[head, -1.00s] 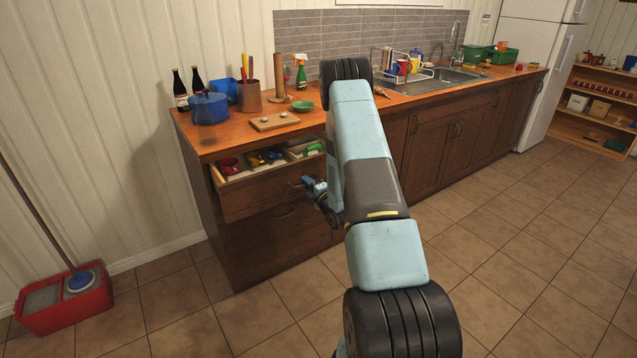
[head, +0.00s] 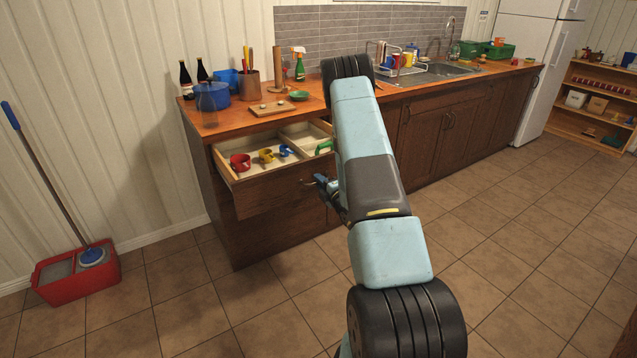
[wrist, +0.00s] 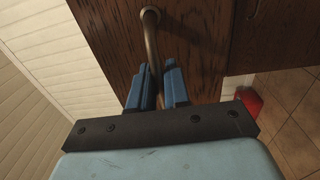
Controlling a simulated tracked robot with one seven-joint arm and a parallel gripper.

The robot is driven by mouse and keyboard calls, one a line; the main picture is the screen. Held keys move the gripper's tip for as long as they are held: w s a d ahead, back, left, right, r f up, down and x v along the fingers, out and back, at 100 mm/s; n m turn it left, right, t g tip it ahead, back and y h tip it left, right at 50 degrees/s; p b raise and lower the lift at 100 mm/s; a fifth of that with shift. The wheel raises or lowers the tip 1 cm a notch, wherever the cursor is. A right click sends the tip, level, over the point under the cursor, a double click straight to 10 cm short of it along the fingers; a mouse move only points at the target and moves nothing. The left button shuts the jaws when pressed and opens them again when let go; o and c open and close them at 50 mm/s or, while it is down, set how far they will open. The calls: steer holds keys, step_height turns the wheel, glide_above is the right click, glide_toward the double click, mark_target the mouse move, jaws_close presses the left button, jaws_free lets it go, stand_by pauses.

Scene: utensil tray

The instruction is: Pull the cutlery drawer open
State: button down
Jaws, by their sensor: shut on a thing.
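The cutlery drawer (head: 268,190) is the top drawer at the left end of the brown counter, and it stands well out from the cabinet. Inside lie a red cup (head: 240,162), a yellow cup (head: 266,155), a blue cup (head: 286,151) and a green item (head: 323,147). My gripper (head: 318,181) is at the drawer front, partly hidden by my arm. In the wrist view my gripper (wrist: 158,80) has its blue fingers around the curved metal handle (wrist: 151,45), shut on it, against the dark wood front. Part of the handle is hidden between the fingers.
On the counter (head: 235,125) above are a blue pot (head: 212,96), dark bottles, a utensil holder (head: 249,88) and a cutting board (head: 271,109). A red mop bucket (head: 75,275) stands on the floor at left. The tiled floor before the drawer is clear.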

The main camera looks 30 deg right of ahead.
steer(key=shift+s+d+f, duration=0.25)
steer(key=shift+d, duration=0.05)
steer(key=c, duration=1.5)
jaws_free()
steer(key=shift+o, duration=1.3)
steer(key=shift+w+r, duration=0.1)
steer(key=shift+w, duration=0.05)
steer(key=s+d, duration=0.1)
steer(key=s, duration=1.2)
steer(key=shift+s+d+f, duration=0.25)
steer(key=shift+s, duration=0.1)
steer(key=shift+w, duration=0.1)
